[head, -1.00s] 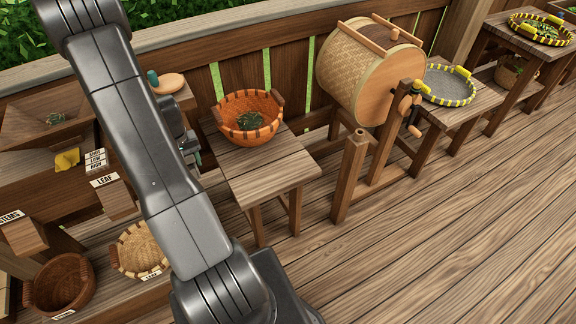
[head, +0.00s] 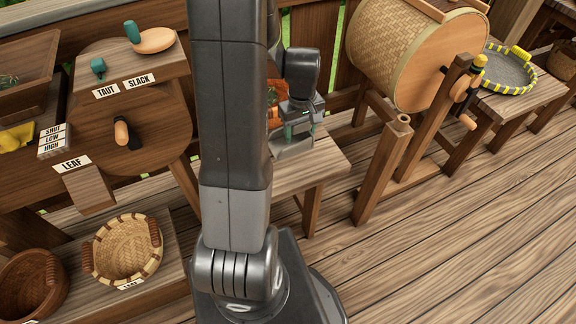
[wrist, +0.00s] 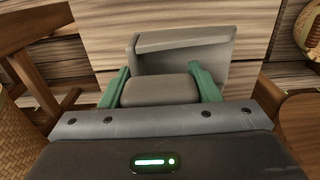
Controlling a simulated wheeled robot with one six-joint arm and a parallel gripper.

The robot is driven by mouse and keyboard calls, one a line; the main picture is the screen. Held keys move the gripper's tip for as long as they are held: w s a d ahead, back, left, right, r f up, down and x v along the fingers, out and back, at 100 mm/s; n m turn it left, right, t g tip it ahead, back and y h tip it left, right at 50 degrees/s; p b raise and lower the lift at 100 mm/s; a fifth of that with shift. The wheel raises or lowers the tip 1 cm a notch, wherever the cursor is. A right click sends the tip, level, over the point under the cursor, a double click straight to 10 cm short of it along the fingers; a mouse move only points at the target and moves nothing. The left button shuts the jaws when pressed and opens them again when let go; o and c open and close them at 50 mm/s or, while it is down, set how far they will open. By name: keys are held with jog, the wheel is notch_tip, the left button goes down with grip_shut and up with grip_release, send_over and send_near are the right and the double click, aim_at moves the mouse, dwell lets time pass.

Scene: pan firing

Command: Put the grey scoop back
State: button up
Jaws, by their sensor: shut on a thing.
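My gripper (head: 300,118) hangs over the small wooden table in the middle of the head view. It is shut on the grey scoop (head: 292,150), which sits just below the fingers. In the wrist view, the green fingers (wrist: 162,88) clasp the scoop's thick grey handle. The scoop's flat-walled body (wrist: 185,48) extends beyond them, with wooden planks behind it. My arm hides much of the orange basket (head: 273,118) and part of the table. I cannot tell what the scoop contains.
A woven drum (head: 385,50) on a wooden frame stands to the right, with a yellow-edged tray (head: 505,72) beyond. At left is a wooden counter (head: 75,115) with labels and knobs. A pale basket (head: 125,250) sits low at left. The floor at right is clear.

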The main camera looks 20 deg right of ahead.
jog(key=shift+f, duration=0.1)
notch_tip(320, 180, down, 9)
jog(key=shift+f+b, duration=0.2)
jog(key=shift+b, duration=0.2)
dwell(0.3)
jog(key=shift+f, duration=0.2)
jog(key=o, duration=1.3)
jog(key=shift+r, duration=0.1)
jog(key=r, duration=0.9)
jog(key=r+p, duration=0.1)
jog(key=r, duration=0.3)
jog(key=shift+w+r, duration=0.25)
jog(key=shift+r, duration=0.1)
